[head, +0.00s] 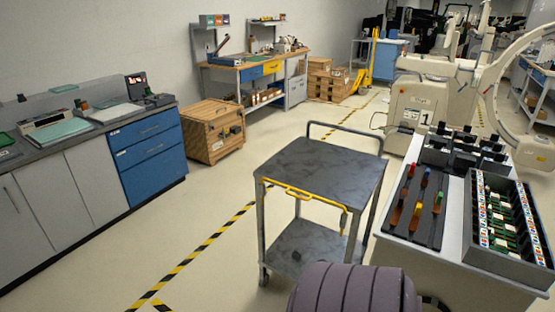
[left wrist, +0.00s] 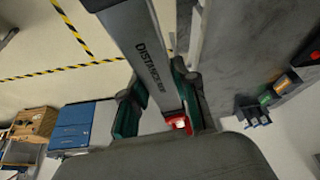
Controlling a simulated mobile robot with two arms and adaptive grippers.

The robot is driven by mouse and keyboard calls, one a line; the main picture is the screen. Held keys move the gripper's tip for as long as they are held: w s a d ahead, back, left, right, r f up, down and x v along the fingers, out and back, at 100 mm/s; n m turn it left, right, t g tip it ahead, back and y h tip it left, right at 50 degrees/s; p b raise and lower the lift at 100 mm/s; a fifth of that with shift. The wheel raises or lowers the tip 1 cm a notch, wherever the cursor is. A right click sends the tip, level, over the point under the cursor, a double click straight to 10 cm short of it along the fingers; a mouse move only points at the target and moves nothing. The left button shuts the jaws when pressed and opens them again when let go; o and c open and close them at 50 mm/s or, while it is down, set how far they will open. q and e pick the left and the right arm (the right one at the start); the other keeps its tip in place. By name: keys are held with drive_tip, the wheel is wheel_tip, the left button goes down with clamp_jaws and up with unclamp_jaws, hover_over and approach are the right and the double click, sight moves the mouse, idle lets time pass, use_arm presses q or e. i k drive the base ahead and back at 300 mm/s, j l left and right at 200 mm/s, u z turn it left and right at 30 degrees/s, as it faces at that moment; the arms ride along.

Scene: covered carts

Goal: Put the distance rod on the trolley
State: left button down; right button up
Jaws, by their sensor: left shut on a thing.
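The distance rod (left wrist: 148,50) is a long grey bar with dark lettering and a red-and-white end, seen close up in the left wrist view. My left gripper (left wrist: 158,106) has its dark green fingers on both sides of the rod and is shut on it. The rod and gripper do not show in the head view. The trolley (head: 325,165) stands in the middle of the head view, with a dark grey top, a lower shelf and a yellow bar along its near edge. Its top looks bare. My right gripper is not in view.
A white cart (head: 398,250) at the right holds a tray of coloured-handled tools (head: 420,205) and a box of small parts (head: 505,225). A blue drawer cabinet (head: 147,150) and a wooden crate (head: 212,132) stand left. Taped floor (head: 205,240) left of the trolley is clear.

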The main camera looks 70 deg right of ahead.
sight(318, 172)
drive_tip(key=l+z, duration=0.1)
drive_tip(key=z, duration=0.35)
drive_tip(key=l+z, duration=0.1)
drive_tip(key=z, duration=0.3)
drive_tip(key=l+z, duration=0.1)
drive_tip(key=z, duration=0.8)
drive_tip(key=i+l+z, duration=0.1)
drive_tip(key=z, duration=0.35)
drive_tip(key=i+l+z, duration=0.25)
drive_tip(key=i+z, duration=0.7)
drive_tip(key=i, duration=0.35)
